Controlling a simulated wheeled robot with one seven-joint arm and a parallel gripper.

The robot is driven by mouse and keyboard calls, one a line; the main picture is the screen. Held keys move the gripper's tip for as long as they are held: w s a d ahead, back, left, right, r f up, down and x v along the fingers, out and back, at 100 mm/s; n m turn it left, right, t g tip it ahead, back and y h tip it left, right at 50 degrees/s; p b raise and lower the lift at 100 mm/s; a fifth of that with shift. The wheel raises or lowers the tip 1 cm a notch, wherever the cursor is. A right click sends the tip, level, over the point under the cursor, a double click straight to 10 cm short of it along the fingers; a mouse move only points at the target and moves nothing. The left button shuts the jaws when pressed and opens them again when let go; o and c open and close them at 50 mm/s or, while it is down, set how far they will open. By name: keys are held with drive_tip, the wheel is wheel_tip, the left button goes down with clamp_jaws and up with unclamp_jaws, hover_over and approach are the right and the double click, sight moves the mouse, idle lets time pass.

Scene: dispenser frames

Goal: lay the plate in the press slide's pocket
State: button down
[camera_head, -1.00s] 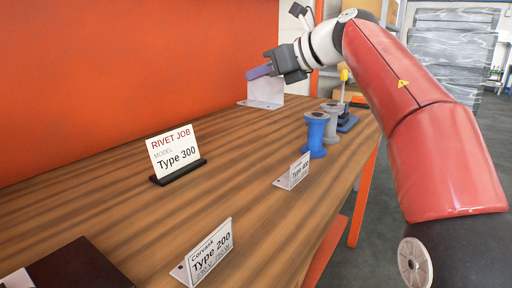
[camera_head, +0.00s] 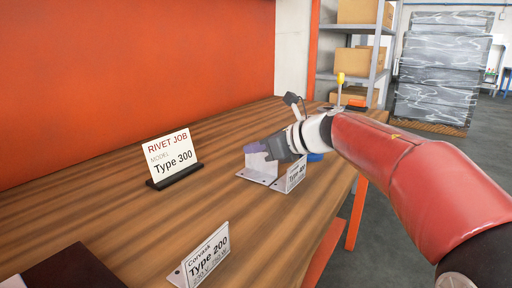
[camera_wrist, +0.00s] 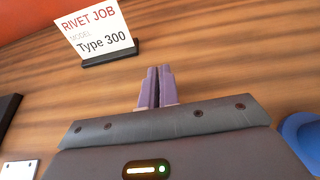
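My gripper (camera_head: 250,147) has purple fingers that lie close together in the wrist view (camera_wrist: 155,88). In the head view a white bent plate (camera_head: 257,171) hangs under the fingers, and they appear shut on it. It has an upright face and a flat flange at its foot. The wrist view does not show this plate; the fingers and gripper body seem to hide it. I cannot tell whether its flange touches the table. I cannot identify the press slide or its pocket in these views.
A Type 400 plate (camera_head: 296,173) stands just right of the held plate. A RIVET JOB sign reading Type 300 (camera_head: 172,153) stands left. A blue spool (camera_wrist: 300,137) is right of my gripper. A dark object (camera_head: 66,270) lies front left.

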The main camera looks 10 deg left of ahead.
drive_tip(key=shift+f, duration=0.2)
drive_tip(key=c, duration=1.6)
unclamp_jaws()
drive_tip(key=shift+c, duration=0.2)
drive_tip(key=shift+r, duration=0.15)
drive_tip(key=shift+d+r, duration=0.1)
drive_tip(key=shift+d, duration=0.05)
drive_tip(key=v, duration=1.1)
drive_tip(key=shift+s+d+b, duration=0.2)
drive_tip(key=shift+d+b, duration=0.1)
drive_tip(key=shift+b, duration=0.1)
